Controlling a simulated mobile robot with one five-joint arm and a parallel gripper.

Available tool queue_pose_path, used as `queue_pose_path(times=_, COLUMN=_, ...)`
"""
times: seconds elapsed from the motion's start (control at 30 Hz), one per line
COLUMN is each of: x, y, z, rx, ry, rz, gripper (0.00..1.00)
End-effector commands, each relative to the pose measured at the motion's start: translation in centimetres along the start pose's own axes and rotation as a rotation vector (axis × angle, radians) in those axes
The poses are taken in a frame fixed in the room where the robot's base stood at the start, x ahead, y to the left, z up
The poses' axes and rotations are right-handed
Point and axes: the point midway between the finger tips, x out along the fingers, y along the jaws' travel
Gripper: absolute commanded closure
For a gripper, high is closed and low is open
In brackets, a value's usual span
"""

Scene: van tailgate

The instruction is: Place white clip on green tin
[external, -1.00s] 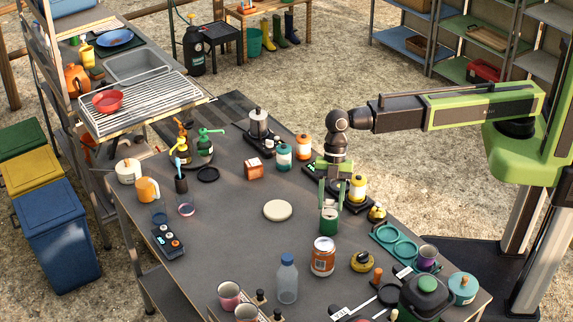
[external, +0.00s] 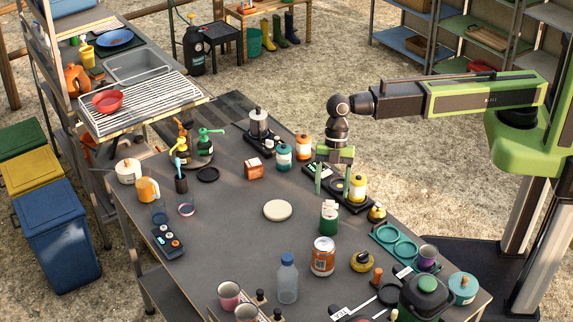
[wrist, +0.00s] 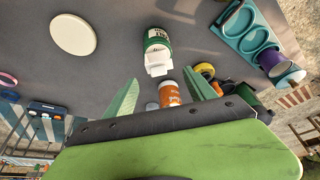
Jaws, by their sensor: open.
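The green tin (external: 329,219) stands upright on the grey table; the wrist view shows it too (wrist: 156,40), with white lettering on its side. A small white clip (wrist: 158,66) sits at the tin's top end in the wrist view. In the external view, a small pale patch (external: 329,203) shows at the top of the tin. My gripper (external: 331,193) is open and empty just above the tin, fingers pointing down. In the wrist view its two green fingers (wrist: 160,90) are spread apart, with the clip between and beyond them, untouched.
An orange-labelled jar (external: 322,257) stands in front of the tin, a yellow jar (external: 357,188) behind to the right. A teal ring tray (external: 384,235) lies to the right. A cream disc (external: 277,210) lies left, with bare table around it.

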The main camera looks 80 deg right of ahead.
Motion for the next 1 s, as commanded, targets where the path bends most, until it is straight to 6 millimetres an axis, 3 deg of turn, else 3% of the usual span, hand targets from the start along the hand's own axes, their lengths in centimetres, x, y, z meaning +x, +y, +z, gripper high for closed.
queue_pose_path(times=0.03, x=-2.4, y=0.0, z=-0.4, rx=0.001, ry=0.0, rz=0.0, gripper=0.36)
queue_pose_path(times=0.1, x=-4.1, y=-0.1, z=-0.5, rx=0.0, ry=0.0, rz=0.0, gripper=0.36)
queue_pose_path(times=0.3, x=-7.5, y=0.0, z=-0.3, rx=0.0, ry=0.0, rz=0.0, gripper=0.36)
queue_pose_path(times=0.7, x=-7.8, y=-0.1, z=0.4, rx=0.018, ry=-0.005, rz=0.001, gripper=0.36)
queue_pose_path(times=0.77, x=-8.3, y=-0.3, z=2.4, rx=0.101, ry=-0.026, rz=0.009, gripper=0.36)
queue_pose_path(times=0.87, x=-10.5, y=-1.5, z=9.1, rx=0.422, ry=-0.103, rz=0.048, gripper=0.36)
queue_pose_path(times=0.9, x=-11.6, y=-2.4, z=12.4, rx=0.59, ry=-0.14, rz=0.074, gripper=0.36)
queue_pose_path(times=1.0, x=-14.1, y=-4.7, z=19.8, rx=0.998, ry=-0.223, rz=0.155, gripper=0.36)
